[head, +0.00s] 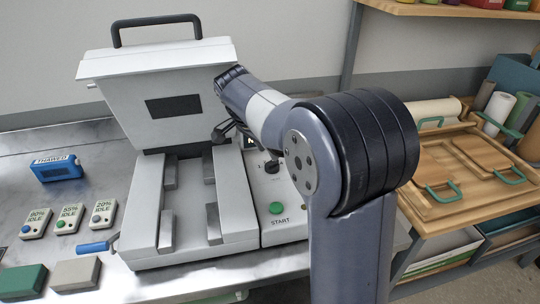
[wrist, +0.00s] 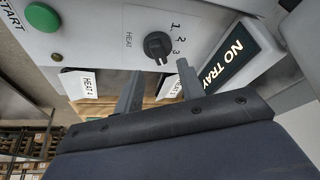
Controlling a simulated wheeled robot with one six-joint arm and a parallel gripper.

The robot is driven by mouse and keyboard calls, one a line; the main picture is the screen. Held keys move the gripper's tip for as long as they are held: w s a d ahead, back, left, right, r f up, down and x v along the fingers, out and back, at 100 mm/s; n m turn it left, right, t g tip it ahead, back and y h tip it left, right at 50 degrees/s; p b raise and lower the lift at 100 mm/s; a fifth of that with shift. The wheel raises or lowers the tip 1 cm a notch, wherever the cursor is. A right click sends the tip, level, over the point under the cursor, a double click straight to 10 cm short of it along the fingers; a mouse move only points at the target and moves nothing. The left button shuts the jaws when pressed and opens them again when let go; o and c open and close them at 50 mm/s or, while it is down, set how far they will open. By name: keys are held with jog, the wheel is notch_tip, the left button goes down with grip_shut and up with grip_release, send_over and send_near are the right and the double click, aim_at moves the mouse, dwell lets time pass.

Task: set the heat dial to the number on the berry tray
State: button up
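The heat dial (wrist: 157,46) is a round black knob on the machine's pale panel in the wrist view. The numbers 1, 2 and 3 run beside it, with the word HEAT on its other side. I cannot tell which number it points at. My gripper (wrist: 160,70) is open, its two fingers apart and empty, with the dial between and just beyond the tips; I see no clear contact. In the head view my arm hides most of the gripper and part of the panel. No tray is clearly marked as the berry tray.
The machine (head: 190,100) shows two empty-looking rails and a green START button (head: 275,208). Its display (wrist: 233,60) reads NO TRAY. A white card (wrist: 88,84) reads HEAT and a small number. Wooden trays (head: 433,165) with green handles lie right; a blue THAWED box (head: 58,171) stands left.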

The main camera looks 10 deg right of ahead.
aim_at(271, 162)
jog(key=v, duration=0.6)
jog(key=shift+a+r, duration=0.2)
jog(key=shift+r, duration=0.1)
jog(key=shift+f, duration=0.1)
jog(key=x, duration=1)
jog(key=shift+d+f, duration=0.3)
jog(key=shift+f, duration=0.05)
